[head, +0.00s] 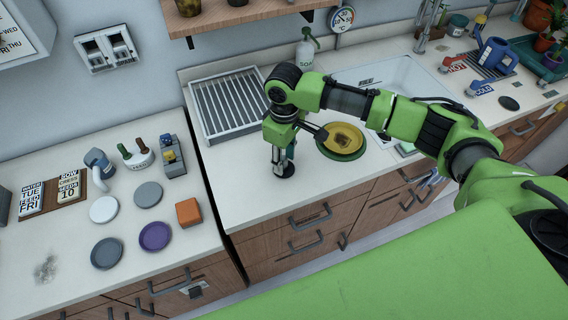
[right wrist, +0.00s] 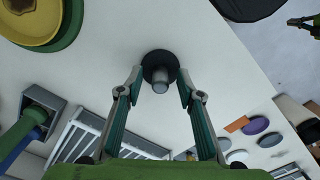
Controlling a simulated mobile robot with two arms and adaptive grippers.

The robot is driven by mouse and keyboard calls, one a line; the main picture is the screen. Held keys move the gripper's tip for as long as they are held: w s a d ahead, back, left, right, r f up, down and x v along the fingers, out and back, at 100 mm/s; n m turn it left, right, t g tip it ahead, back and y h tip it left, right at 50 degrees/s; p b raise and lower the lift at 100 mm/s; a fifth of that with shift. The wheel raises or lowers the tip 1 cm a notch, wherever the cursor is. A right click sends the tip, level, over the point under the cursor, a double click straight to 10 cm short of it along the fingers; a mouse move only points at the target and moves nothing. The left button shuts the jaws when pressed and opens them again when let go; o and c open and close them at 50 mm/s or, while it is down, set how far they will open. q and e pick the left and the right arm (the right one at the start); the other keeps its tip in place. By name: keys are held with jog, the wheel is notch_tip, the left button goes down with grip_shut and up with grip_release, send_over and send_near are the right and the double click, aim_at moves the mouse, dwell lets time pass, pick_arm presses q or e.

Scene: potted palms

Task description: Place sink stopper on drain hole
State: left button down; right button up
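The sink stopper (right wrist: 160,68), a dark disc with a grey knob, stands on the white counter. In the head view its dark base (head: 285,171) shows below my right gripper (head: 281,158). In the right wrist view my right gripper (right wrist: 160,82) is open, with a finger on each side of the knob and gaps between. The white sink (head: 408,75) is at the back, partly covered by my right arm. The drain hole is not visible. In the right wrist view, what looks like my left gripper (right wrist: 302,21) is at the top right corner, cut off.
A yellow plate on a green one (head: 343,140) lies just right of the gripper. A dish rack (head: 226,102) stands behind left. A soap bottle (head: 306,50) is by the wall. Several discs and an orange block (head: 188,211) are on the left counter. A gap separates the counters.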

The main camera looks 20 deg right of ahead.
grip_shut()
jog(key=shift+r, duration=0.1)
